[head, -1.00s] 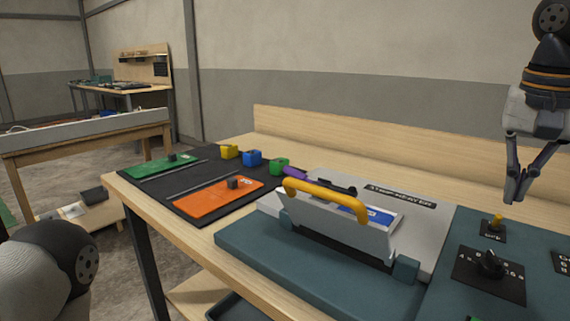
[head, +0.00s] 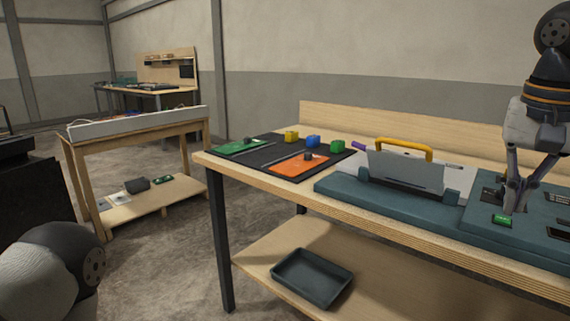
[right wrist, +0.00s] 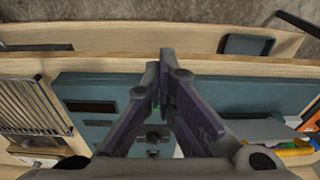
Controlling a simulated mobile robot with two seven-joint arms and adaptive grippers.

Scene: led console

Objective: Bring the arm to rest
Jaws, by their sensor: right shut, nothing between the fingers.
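My right gripper (head: 516,211) is in the head view at the right, pointing down over the teal console (head: 355,190). Its fingers are closed together with nothing between them. The tips are close to a small green label (head: 502,220) on the console; I cannot tell whether they touch it. In the right wrist view the closed fingers (right wrist: 163,60) show above the teal panel (right wrist: 85,85). My left gripper is not in view; only a rounded part of my own arm shows at lower left.
A hinged lid with a yellow handle (head: 405,148) stands raised on the console. A dark tray (head: 311,279) lies on the lower shelf.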

